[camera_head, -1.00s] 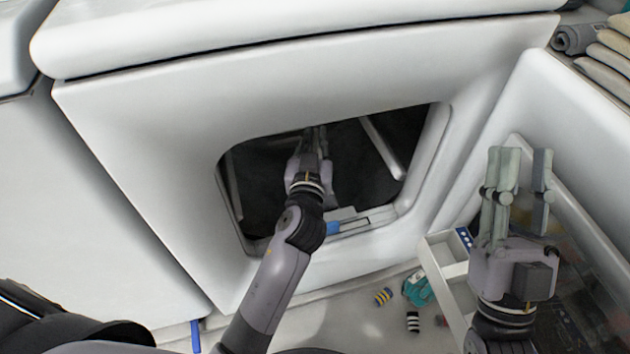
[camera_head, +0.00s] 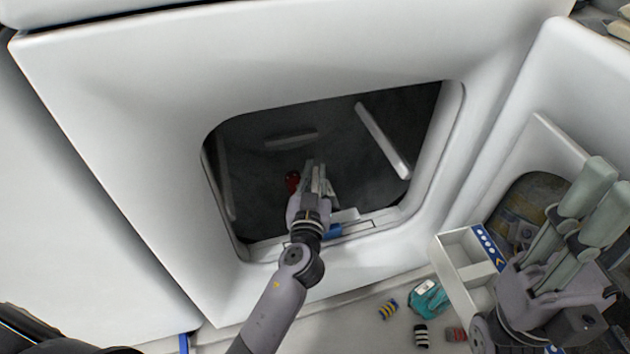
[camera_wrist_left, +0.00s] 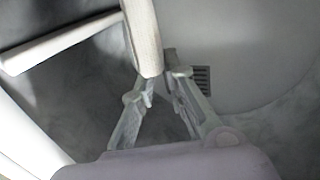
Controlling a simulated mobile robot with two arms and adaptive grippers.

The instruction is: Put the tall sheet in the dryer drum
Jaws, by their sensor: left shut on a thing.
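The dryer drum (camera_head: 345,150) is a dark cavity with pale ribs behind a rounded opening in a white front. My left gripper (camera_head: 320,172) reaches through the opening, near its lower edge. In the left wrist view its fingertips (camera_wrist_left: 160,88) are close together; what they hold cannot be made out. A pale bar (camera_wrist_left: 143,35), like a drum rib, ends at or in front of the tips. A small red thing (camera_head: 292,182) shows in the drum left of the gripper. I cannot identify the tall sheet. My right gripper (camera_head: 588,215) is open and empty, outside at the right.
The opening's lower lip (camera_head: 370,228) runs under my left wrist. A white divided tray (camera_head: 465,245) stands at right near my right gripper. A teal item (camera_head: 428,298) and several small striped items (camera_head: 388,309) lie on the floor below the dryer.

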